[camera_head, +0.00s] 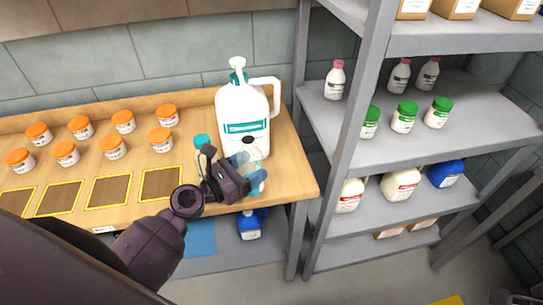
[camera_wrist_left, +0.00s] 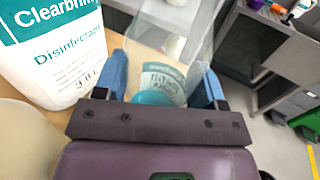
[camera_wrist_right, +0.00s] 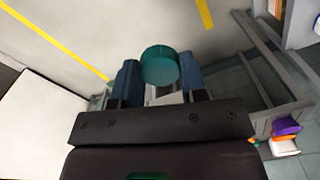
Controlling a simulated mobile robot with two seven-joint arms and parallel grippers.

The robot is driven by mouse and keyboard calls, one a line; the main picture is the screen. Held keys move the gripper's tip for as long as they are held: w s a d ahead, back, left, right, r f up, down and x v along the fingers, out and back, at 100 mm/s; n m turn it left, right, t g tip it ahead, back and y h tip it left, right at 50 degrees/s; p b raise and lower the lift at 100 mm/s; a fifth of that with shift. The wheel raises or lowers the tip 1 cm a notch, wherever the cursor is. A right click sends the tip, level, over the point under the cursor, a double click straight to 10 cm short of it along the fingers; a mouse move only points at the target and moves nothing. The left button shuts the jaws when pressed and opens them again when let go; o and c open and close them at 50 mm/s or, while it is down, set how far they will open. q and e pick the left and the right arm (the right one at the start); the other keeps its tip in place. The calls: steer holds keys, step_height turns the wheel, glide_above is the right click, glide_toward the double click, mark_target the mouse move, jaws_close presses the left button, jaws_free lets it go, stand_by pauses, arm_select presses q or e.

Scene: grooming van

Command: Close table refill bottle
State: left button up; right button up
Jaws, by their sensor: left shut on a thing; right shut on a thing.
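A clear refill bottle (camera_head: 258,182) with a small label is between the fingers of my left gripper (camera_head: 247,171), above the table's right end. It also shows in the left wrist view (camera_wrist_left: 163,75), with teal at its lower end. Its mouth cannot be made out. My right gripper (camera_wrist_right: 160,85) is shut on a ribbed teal cap (camera_wrist_right: 159,65), seen only in the right wrist view, above the floor. A large white disinfectant jug (camera_head: 245,105) with a pump top stands on the wooden table (camera_head: 285,165), just behind the bottle.
A teal-topped item (camera_head: 201,141) is partly hidden behind my left gripper. Several orange-lidded jars (camera_head: 112,146) stand on the table's left, behind outlined brown squares (camera_head: 110,190). A grey shelf rack (camera_head: 450,100) with bottles stands at the right. A blue container (camera_head: 249,226) is under the table.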

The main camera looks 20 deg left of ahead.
arm_select(q)
steer(key=shift+b+v, duration=0.45)
steer(key=shift+v, duration=2.1)
arm_select(e)
steer(key=shift+f, duration=0.65)
arm_select(q)
steer(key=o, duration=0.4)
steer(key=c, duration=0.7)
arm_select(e)
steer(key=shift+s, duration=0.1)
